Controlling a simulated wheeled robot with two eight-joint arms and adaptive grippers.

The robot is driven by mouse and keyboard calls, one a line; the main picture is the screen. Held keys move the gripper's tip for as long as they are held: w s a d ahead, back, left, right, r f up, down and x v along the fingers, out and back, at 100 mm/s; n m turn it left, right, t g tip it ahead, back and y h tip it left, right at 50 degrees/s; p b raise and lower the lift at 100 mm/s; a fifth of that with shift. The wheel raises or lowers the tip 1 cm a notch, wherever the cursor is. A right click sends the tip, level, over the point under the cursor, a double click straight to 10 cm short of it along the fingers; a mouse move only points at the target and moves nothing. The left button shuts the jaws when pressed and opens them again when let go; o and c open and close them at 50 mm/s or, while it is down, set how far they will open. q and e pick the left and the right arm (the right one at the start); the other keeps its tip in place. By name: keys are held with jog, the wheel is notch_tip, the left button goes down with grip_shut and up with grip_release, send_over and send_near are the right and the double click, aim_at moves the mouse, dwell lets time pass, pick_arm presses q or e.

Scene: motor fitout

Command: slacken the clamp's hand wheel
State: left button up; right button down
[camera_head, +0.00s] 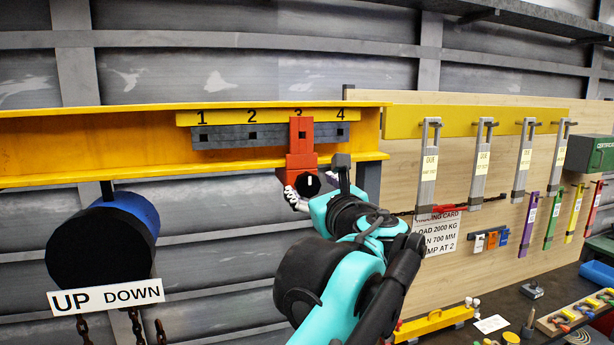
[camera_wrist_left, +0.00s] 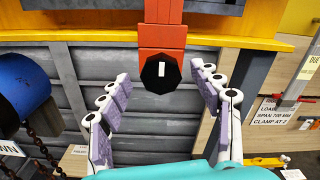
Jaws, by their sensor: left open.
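The red clamp (camera_head: 301,150) hangs on the yellow beam at mark 3 of the numbered strip. Its black hand wheel (camera_head: 309,184) faces me at the clamp's lower end, with a white mark on its face. In the left wrist view the hand wheel (camera_wrist_left: 160,73) sits at the centre, below the red clamp body (camera_wrist_left: 162,36), its white mark upright. My left gripper (camera_wrist_left: 161,80) is open, its purple-padded fingers spread to either side of the wheel with gaps visible. In the head view my left arm hides part of the gripper. My right gripper is not in view.
The yellow beam (camera_head: 85,135) runs above the gripper. A dark hoist drum (camera_head: 95,250) with an UP/DOWN sign (camera_head: 108,296) hangs at left. A wooden board with grey gauges (camera_head: 480,160) and coloured tags stands at right, above a dark bench.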

aim_at(309, 184)
pick_arm(q)
jog(key=x, duration=0.4)
jog(key=shift+p, duration=0.35)
jog(key=c, duration=1.2)
